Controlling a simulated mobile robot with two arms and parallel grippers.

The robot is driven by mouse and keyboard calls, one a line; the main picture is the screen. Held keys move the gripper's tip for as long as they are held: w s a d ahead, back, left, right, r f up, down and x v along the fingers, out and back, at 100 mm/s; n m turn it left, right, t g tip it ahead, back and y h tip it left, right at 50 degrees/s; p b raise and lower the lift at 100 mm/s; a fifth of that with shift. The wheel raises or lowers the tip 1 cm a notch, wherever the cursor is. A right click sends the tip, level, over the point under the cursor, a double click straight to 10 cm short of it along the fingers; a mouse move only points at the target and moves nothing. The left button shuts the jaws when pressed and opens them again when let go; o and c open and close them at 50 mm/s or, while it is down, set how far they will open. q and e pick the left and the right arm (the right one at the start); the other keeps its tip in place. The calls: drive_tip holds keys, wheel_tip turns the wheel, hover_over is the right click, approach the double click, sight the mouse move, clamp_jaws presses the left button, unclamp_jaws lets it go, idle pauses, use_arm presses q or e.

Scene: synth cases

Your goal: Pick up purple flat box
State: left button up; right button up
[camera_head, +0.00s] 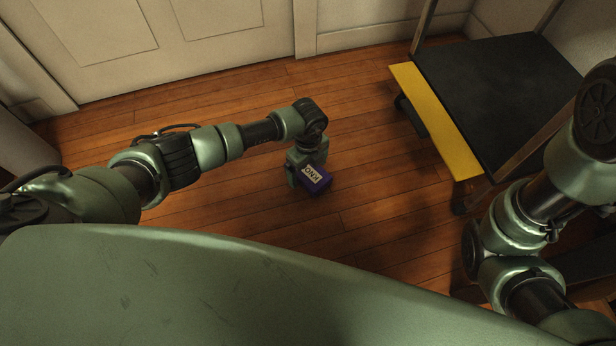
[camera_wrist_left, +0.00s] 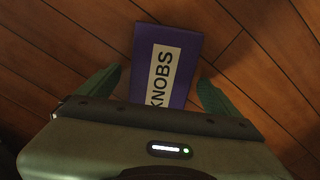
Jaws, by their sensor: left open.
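The purple flat box (camera_head: 318,181) lies on the wooden floor in the middle of the head view, with a pale label. In the left wrist view the purple box (camera_wrist_left: 184,45) shows between the fingers, and its label reads "KNOBS". My left gripper (camera_head: 306,172) is right at the box, pointing down. In the left wrist view the two green fingers of my left gripper (camera_wrist_left: 158,92) stand apart on either side of the box, with a gap visible on each side. The near end of the box is hidden behind the gripper body. The right gripper is out of view.
A black platform cart (camera_head: 500,85) with a yellow edge strip (camera_head: 437,120) stands at the upper right. A pale panelled door (camera_head: 150,40) and wall close off the back. The wooden floor (camera_head: 370,230) around the box is clear.

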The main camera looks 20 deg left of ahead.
use_arm(q)
drive_tip(key=shift+f, duration=0.55)
drive_tip(key=shift+r, duration=0.1)
drive_tip(key=c, duration=1.6)
drive_tip(key=shift+r, duration=0.15)
